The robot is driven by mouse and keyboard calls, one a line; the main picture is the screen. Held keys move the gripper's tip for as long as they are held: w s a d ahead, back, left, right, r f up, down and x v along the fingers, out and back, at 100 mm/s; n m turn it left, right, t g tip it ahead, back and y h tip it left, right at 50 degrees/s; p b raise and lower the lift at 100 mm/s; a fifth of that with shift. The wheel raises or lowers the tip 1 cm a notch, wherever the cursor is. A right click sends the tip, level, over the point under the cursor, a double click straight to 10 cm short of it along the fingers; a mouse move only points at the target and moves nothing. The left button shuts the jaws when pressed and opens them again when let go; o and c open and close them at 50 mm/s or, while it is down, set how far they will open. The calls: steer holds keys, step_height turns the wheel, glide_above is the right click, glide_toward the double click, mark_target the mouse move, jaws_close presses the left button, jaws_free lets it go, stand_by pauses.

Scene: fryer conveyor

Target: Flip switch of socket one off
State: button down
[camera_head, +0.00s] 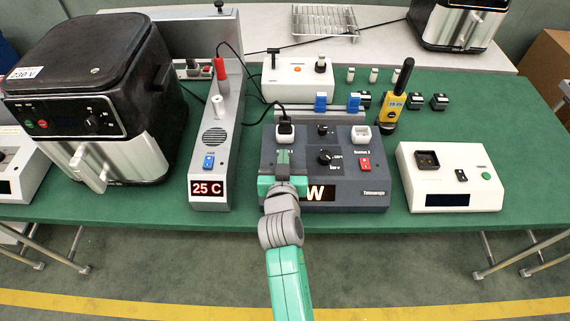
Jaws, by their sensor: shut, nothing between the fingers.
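The dark grey socket box (375,190) stands on the green table, a little right of the picture's middle. A plug with a black cable (285,132) sits in its left socket. The right socket (361,136) is white and empty, with a red switch (364,164) below it. A black knob (325,157) lies between. My gripper (283,157) is shut and empty, over the left part of the box just below the plug. It hides the switch of the left socket, so I cannot tell that switch's position or whether I touch it. The lit display shows a "W", partly covered by my wrist.
A grey unit with a "25 C" display (208,189) stands left of the box, and a black fryer (95,90) further left. A white box (450,180) is at right. A yellow meter (393,103) and blue clips (320,102) stand behind.

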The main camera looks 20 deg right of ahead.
step_height(320, 180, up, 4)
steer(key=shift+w+d+f+p, duration=0.1)
steer(key=shift+w+f+p, duration=0.05)
steer(key=shift+p, duration=0.75)
steer(key=p+v, duration=0.1)
steer(key=v, duration=0.8)
steer(key=shift+s+r, duration=0.25)
steer(key=shift+r, duration=0.1)
